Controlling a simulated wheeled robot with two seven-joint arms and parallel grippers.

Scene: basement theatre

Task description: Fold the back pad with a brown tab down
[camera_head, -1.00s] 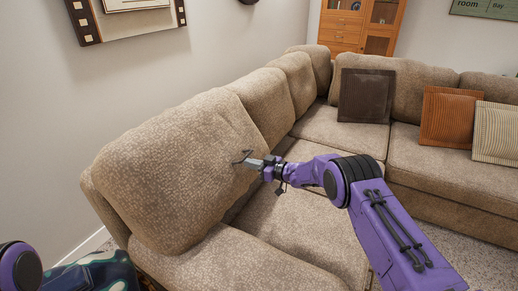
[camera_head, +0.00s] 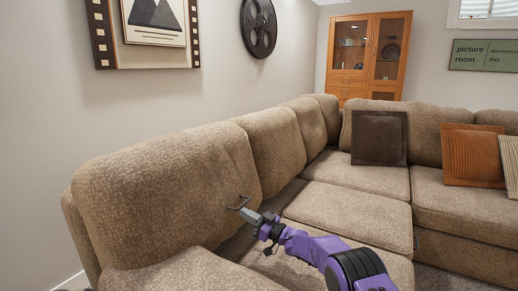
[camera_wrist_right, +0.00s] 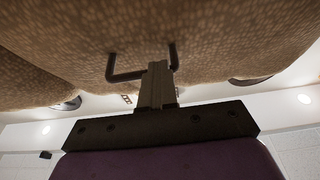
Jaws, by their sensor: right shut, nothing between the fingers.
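The nearest back pad (camera_head: 165,190) of the tan sofa stands upright against the wall side. It fills the upper part of the right wrist view (camera_wrist_right: 230,45). My right gripper (camera_head: 251,214) is at the pad's front face, near its right edge; it is shut and empty. A thin dark bent piece (camera_head: 238,203) shows at its tip against the pad; I cannot tell whether it is part of the gripper or of the pad. No brown tab can be made out clearly. My left gripper is out of view.
More upright back pads (camera_head: 275,150) continue toward the corner. A dark brown pillow (camera_head: 379,138) and an orange pillow (camera_head: 472,155) lean on the far section. The seat cushion (camera_head: 355,210) beyond my right arm is bare. A wooden cabinet (camera_head: 366,55) stands behind.

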